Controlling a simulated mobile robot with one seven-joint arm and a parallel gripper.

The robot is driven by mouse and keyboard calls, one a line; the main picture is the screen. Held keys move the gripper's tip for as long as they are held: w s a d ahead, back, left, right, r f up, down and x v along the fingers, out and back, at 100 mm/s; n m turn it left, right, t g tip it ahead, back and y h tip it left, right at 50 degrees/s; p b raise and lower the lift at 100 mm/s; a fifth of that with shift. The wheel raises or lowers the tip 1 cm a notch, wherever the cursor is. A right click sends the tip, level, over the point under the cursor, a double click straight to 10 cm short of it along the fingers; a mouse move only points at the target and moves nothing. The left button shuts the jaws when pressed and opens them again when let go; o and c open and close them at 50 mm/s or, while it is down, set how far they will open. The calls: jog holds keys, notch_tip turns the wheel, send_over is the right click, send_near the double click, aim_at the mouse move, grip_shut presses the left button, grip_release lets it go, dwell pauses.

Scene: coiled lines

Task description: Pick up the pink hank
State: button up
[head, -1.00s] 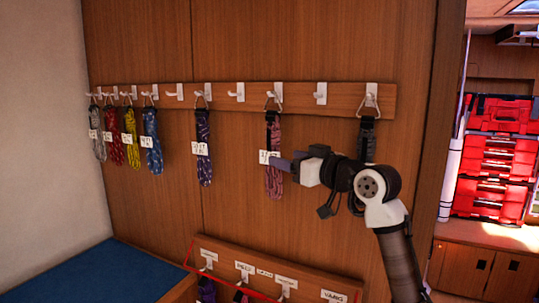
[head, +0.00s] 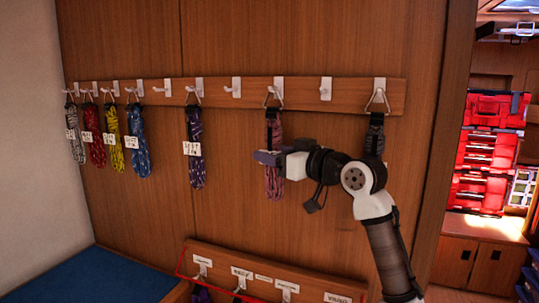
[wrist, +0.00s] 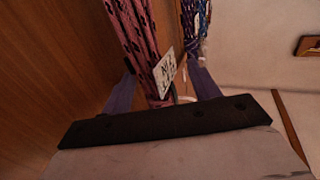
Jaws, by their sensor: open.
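The pink hank (head: 273,183) hangs by a triangular ring from a white hook on the wooden rail, in the right half of the head view. The fingers stand apart on either side of the hank.
A purple-blue hank (head: 195,160) hangs to the left, then blue, yellow, red and grey ones. A dark strap (head: 375,138) hangs to the right, behind my arm. A lower hook rail (head: 265,275) with labels is below. A blue cushion (head: 90,278) lies at lower left.

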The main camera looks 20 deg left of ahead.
jog(key=c, duration=1)
jog(key=shift+c, duration=0.9)
jog(key=shift+r, duration=0.2)
